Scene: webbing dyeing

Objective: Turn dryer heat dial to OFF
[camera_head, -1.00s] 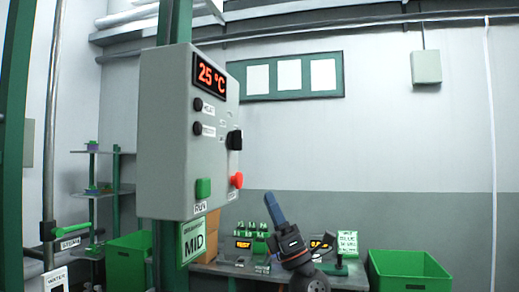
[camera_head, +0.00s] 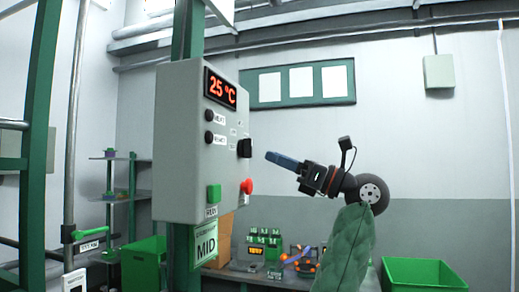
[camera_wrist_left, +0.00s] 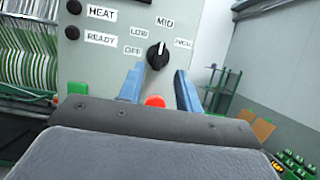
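The grey dryer control box (camera_head: 178,140) hangs on a green post and reads 25 °C. Its black heat dial (camera_head: 244,148) is on the front face. In the left wrist view the dial (camera_wrist_left: 158,56) has its white mark pointing up towards MID, with OFF, LOW and HIGH labels around it. My left gripper (camera_head: 270,157) is in front of the dial, to its right in the head view, and apart from it. In the left wrist view its blue fingers (camera_wrist_left: 160,75) are spread and empty, with the dial beyond the gap. My right gripper is not in view.
A red button (camera_head: 247,187) sits just below the dial, and a green RUN button (camera_head: 214,194) is at its left. A bench with small devices (camera_head: 262,250) stands behind. Green bins (camera_head: 424,273) stand at the right and left. The air before the panel is clear.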

